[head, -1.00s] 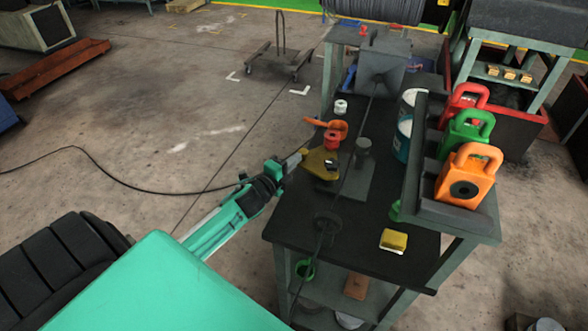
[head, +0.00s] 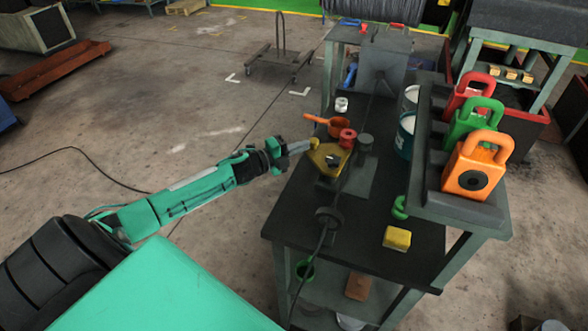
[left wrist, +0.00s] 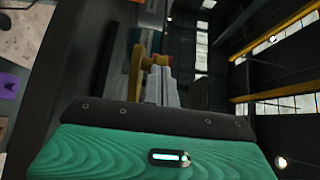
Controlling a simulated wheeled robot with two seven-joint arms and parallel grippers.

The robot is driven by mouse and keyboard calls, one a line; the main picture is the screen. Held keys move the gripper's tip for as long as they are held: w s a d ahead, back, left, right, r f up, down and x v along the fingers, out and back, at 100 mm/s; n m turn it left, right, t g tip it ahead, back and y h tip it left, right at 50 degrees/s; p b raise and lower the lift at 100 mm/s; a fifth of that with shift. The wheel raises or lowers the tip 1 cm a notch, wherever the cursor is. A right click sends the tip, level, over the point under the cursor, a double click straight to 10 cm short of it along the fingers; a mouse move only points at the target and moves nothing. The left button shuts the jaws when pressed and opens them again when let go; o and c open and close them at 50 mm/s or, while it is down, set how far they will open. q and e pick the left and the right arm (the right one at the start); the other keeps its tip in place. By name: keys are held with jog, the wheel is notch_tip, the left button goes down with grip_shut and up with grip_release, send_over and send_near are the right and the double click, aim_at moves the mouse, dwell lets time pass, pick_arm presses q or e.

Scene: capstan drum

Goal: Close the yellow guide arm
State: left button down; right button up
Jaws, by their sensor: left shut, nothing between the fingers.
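The yellow guide arm (head: 326,160) lies low on the dark bench top, with a red knob (head: 347,137) at its far right end, close to the dark upright post (head: 365,143). The dark line runs along the bench by the post. My left gripper (head: 309,145) reaches in from the left, shut and empty, with its tip at the arm's far left edge. Whether it touches is unclear. In the left wrist view the yellow arm (left wrist: 136,78) stands just beyond the grey fingers (left wrist: 161,85). My right gripper is not in view.
A yellow block (head: 397,237) and a green ring-like piece (head: 400,207) are at front right.

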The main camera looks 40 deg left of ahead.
pick_arm(q)
jog(key=shift+w+r, duration=0.1)
jog(key=shift+w, duration=0.15)
dwell(0.6)
